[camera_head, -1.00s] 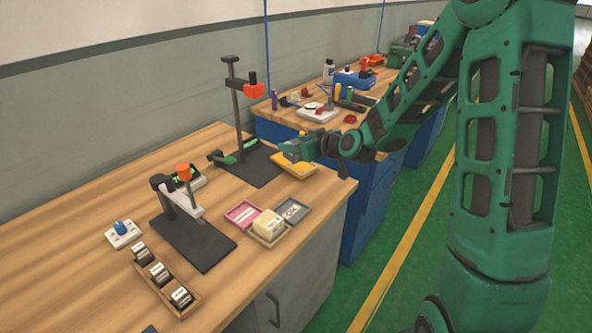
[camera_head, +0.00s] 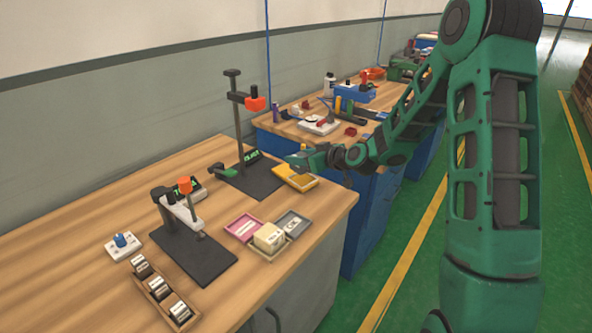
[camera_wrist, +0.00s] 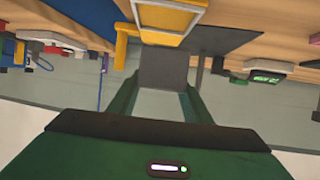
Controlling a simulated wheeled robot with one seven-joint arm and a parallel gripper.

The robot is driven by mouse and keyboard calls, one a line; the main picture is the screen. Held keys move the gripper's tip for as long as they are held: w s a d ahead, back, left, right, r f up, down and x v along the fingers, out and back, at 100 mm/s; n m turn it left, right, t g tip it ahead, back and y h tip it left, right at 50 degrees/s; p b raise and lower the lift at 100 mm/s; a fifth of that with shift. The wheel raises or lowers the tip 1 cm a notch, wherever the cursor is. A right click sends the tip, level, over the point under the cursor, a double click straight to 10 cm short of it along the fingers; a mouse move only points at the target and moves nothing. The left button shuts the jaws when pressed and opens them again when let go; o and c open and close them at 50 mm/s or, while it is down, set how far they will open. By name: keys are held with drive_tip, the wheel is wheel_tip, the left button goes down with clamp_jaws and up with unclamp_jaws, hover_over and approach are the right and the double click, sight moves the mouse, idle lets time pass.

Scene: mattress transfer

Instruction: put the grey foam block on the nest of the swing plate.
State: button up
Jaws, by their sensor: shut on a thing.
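My gripper (camera_head: 294,161) is just above the yellow tray (camera_head: 310,184) at the bench's right edge. In the wrist view it is shut on the grey foam block (camera_wrist: 163,68), a dark grey piece between the fingertips. In the head view the block is hidden or too small to make out. Left of the gripper stands a tall post (camera_head: 239,118) with an orange head, on a dark base (camera_head: 262,185). A green arm (camera_head: 223,173) juts out low beside the post; I cannot tell whether it is the swing plate. The nest cannot be made out.
A second, shorter stand (camera_head: 183,205) has its own dark base (camera_head: 208,268) nearer to me. Small trays (camera_head: 240,229) lie by the bench's right edge, and a wooden rack (camera_head: 157,291) is at the front. Bare wood (camera_head: 60,240) lies at the left.

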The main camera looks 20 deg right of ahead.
drive_tip(key=shift+w+d+f, duration=0.1)
drive_tip(key=shift+d+f, duration=0.15)
drive_tip(key=shift+d, duration=0.1)
drive_tip(key=shift+f, duration=1.9)
drive_tip(key=o, duration=1)
drive_tip(key=shift+o, duration=0.2)
